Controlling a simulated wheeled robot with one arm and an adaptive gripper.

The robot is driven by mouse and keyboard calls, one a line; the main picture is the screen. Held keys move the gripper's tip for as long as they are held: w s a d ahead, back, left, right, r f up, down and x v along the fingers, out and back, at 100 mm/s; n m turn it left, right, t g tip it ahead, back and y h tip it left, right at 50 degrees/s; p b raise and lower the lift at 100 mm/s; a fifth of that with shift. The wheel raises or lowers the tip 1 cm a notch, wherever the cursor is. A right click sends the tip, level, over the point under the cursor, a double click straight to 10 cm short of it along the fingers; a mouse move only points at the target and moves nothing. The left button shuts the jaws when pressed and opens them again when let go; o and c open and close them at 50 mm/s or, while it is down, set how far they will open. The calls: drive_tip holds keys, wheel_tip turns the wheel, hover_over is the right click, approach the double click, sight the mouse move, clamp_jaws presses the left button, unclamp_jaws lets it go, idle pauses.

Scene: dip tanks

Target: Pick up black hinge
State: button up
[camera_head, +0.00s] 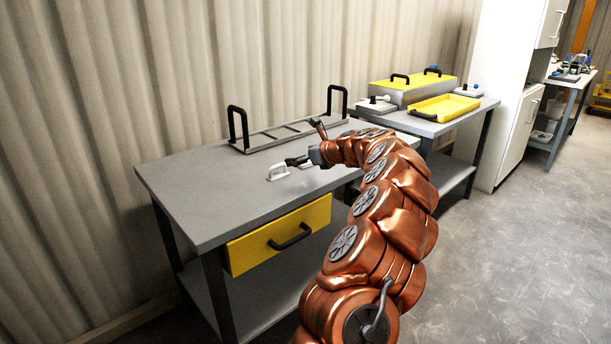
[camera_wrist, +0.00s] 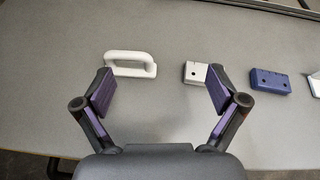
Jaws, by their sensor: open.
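I cannot make out a black hinge in either view. My gripper (camera_wrist: 160,88) is open and empty above the grey tabletop, its two purple-padded fingers spread wide. In the wrist view a white handle (camera_wrist: 131,64) lies near the left fingertip. A white block with holes (camera_wrist: 195,73) lies near the right fingertip, partly hidden by it. A dark blue block with holes (camera_wrist: 270,81) lies further right, outside the fingers. In the head view my gripper (camera_head: 298,161) is low over the table beside the white handle (camera_head: 279,172); my arm hides the table to its right.
The grey table (camera_head: 185,192) has a rack with tall black handles (camera_head: 262,139) at the back and a yellow drawer (camera_head: 257,249) in front. A second table to the right holds a yellow-lidded tank (camera_head: 412,85) and a yellow tray (camera_head: 445,106). The table's left part is clear.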

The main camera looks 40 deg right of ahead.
sight(312, 169)
drive_tip(key=d+f+m, duration=0.1)
drive_tip(key=d, duration=0.1)
drive_tip(key=s+d+f+h, duration=0.1)
drive_tip(key=d, duration=0.1)
drive_tip(key=s+d+f+m, duration=0.1)
drive_tip(key=d, duration=0.1)
drive_tip(key=shift+d+m+h+b, duration=0.15)
drive_tip(key=shift+m+h+b, duration=0.15)
drive_tip(key=shift+b+x, duration=0.5)
drive_tip(key=shift+x, duration=3.25)
drive_tip(key=shift+d, duration=0.1)
drive_tip(key=c, duration=1.5)
drive_tip(key=shift+r, duration=0.1)
